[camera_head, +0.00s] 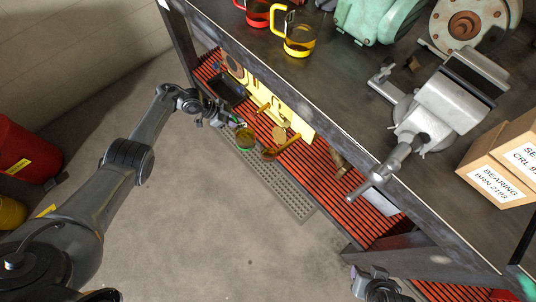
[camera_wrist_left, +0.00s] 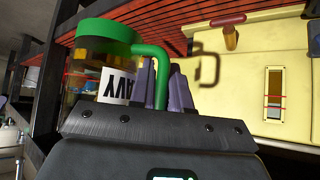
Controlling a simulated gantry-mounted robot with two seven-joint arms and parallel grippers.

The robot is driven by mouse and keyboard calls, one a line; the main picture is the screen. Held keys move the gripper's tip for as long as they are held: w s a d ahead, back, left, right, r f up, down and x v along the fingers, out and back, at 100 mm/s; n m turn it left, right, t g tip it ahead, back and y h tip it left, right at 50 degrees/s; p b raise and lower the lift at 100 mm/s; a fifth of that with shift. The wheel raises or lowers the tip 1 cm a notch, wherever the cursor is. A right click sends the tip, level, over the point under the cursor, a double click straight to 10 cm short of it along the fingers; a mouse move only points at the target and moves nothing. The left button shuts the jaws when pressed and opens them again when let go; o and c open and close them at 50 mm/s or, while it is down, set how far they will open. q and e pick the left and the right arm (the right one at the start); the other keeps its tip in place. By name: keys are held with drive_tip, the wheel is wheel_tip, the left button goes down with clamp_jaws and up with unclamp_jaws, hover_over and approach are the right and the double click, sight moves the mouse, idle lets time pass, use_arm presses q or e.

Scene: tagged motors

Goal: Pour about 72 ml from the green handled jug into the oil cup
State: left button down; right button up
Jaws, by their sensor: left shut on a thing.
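The green handled jug (camera_head: 245,139) is in my left gripper (camera_head: 228,122), at the lower shelf's front edge. The left wrist view shows the jug (camera_wrist_left: 88,62) close up, with a green rim, amber liquid and a white label, and the gripper's fingers (camera_wrist_left: 163,85) shut on its green handle. What looks like the oil cup (camera_head: 268,154) is a small brown cup on a brass pipe, just right of the jug and apart from it. It likely also shows in the left wrist view (camera_wrist_left: 228,20). My right gripper (camera_head: 375,284) is at the bottom edge; its fingers are unclear.
A yellow housing (camera_head: 285,107) with a sight gauge (camera_wrist_left: 274,94) stands on the red slatted shelf (camera_head: 325,172). Above are red and yellow handled jugs (camera_head: 300,38), a green motor (camera_head: 375,20), a vise (camera_head: 445,105) and boxes (camera_head: 500,170). The floor in front is open.

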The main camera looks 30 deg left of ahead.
use_arm(q)
drive_tip(key=shift+w+a+r+b, duration=0.15)
drive_tip(key=shift+w+r+b, duration=0.1)
drive_tip(key=shift+w+b, duration=0.65)
drive_tip(key=shift+w+a+r+b, duration=0.15)
drive_tip(key=shift+w+b, duration=0.4)
drive_tip(key=shift+w, duration=0.6)
use_arm(e)
drive_tip(key=shift+f, duration=2.05)
use_arm(q)
drive_tip(key=shift+r, duration=0.1)
use_arm(e)
drive_tip(key=shift+r, duration=0.1)
